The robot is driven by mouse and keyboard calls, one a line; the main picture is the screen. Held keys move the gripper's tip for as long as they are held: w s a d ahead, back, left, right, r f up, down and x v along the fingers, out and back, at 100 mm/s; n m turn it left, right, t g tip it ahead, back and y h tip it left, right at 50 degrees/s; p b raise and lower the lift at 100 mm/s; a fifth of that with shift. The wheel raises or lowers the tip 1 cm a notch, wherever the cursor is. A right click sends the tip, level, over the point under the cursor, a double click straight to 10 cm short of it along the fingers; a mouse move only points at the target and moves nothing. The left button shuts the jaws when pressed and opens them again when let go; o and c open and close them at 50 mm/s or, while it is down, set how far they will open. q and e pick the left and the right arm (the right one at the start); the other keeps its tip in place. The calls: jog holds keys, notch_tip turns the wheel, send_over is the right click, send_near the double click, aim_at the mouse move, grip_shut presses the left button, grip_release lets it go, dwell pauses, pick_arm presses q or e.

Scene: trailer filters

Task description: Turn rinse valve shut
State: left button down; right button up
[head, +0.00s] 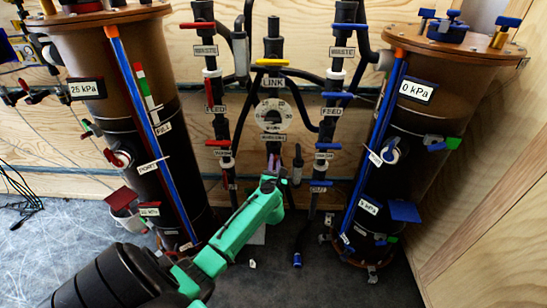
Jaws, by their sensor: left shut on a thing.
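My left gripper (274,178), on the green arm, is at the lower end of the centre pipe, below the round gauge (272,115). It is shut on a small part there; the jaws hide most of that part, so I cannot tell whether it is a valve handle. Which valve is the rinse valve is unclear, as the small tags are hard to read. Candidates are the lower red handle (217,143) on the left pipe and the lower blue handles (328,146) and (320,183) on the right pipe. My right gripper is not in view.
A brown tank marked 25 kPa (145,75) stands left, one marked 0 kPa (440,115) right. A yellow handle (272,62) sits above the LINK tag. Black hoses cross between pipes. Grey floor (290,285) is mostly clear in front.

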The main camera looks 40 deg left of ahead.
pick_arm(q)
jog(key=m+p, duration=0.1)
jog(key=m, duration=0.1)
jog(key=shift+w+d+m+p, duration=0.15)
jog(key=shift+d+m+p, duration=0.15)
jog(key=shift+m+p, duration=0.1)
jog(key=shift+w+d+f+m+p, duration=0.15)
jog(key=shift+f+m+p, duration=0.3)
jog(key=shift+m, duration=1.6)
jog(key=shift+w+d+f+m+p, duration=0.15)
jog(key=shift+f+m+p, duration=0.25)
jog(key=shift+m, duration=1.6)
jog(key=shift+d+f+m+p, duration=0.15)
jog(key=shift+f+m+p, duration=0.3)
jog(key=shift+m, duration=1.6)
jog(key=c, duration=0.9)
grip_release()
jog(key=shift+r, duration=0.15)
